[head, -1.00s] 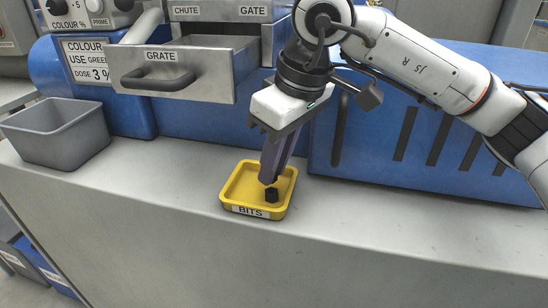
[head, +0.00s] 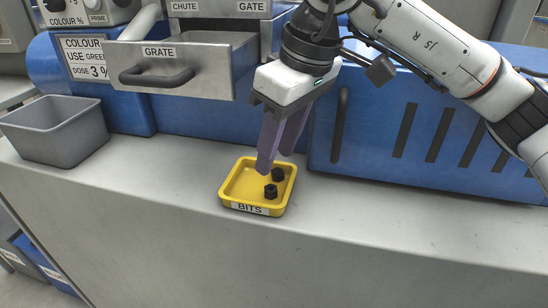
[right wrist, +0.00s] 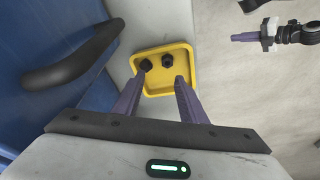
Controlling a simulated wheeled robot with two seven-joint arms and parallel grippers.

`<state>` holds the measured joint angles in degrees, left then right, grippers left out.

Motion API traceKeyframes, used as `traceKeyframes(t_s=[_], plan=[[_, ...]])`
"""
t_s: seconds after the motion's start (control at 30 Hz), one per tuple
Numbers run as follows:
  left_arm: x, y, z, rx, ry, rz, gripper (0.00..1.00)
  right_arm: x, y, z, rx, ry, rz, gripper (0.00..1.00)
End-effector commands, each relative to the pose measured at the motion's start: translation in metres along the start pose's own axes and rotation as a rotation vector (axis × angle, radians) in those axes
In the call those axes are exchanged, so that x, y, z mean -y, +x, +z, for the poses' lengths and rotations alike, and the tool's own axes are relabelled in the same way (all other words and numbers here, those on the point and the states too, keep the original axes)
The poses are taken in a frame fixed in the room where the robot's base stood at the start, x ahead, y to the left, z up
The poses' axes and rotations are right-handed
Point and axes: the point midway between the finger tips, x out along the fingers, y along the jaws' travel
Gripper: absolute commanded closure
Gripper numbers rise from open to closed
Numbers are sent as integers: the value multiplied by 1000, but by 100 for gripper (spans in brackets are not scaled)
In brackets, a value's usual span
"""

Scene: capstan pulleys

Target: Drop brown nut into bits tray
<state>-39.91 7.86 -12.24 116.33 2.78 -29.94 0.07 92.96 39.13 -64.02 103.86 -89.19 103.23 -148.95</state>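The yellow bits tray (head: 228,193) sits on the grey ledge, its BITS label facing front. Two dark nuts lie in it: a front nut (head: 271,191) and a back nut (head: 278,174). They look nearly black, so I cannot tell which is the brown one. Both also show in the right wrist view, a left nut (right wrist: 146,65) and a right nut (right wrist: 167,61). My right gripper (head: 275,161) is open and empty just above the tray, fingers apart. My left gripper (right wrist: 245,37) shows small at the top right of the right wrist view, its opening unclear.
A grey bin (head: 60,140) stands at the ledge's left. The GRATE drawer (head: 185,75) juts out behind and above the tray. A blue housing with a dark handle (head: 340,125) is behind my right gripper. The ledge right of the tray is clear.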

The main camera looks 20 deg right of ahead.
Motion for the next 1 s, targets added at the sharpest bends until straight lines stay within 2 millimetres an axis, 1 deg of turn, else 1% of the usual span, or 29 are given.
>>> traceKeyframes(t_s=[0.03, 0.2, 0.3, 0.4, 0.53, 0.9, 1.0], plan=[[0, -1, -1, 0, 1, 0, 100, 0, -14, -2, -5, 0, 1, 62], [0, -3, -2, 1, 2, -1, 100, 0, -46, -1, -3, 0, 1, 62], [0, -3, -3, 3, 3, -2, 100, 0, -59, -1, -2, 0, 1, 62], [0, -3, -3, 3, 3, -2, 100, 0, -67, -1, -1, 1, 0, 62], [0, -3, -4, 2, 2, -2, 100, 0, -71, 0, 0, 0, 0, 62], [-1, -3, -5, -1, 1, -1, 100, 0, -70, 0, 0, 0, 0, 62], [0, -3, -8, -7, 1, -2, 100, 0, -70, 0, 0, 0, 0, 62]])
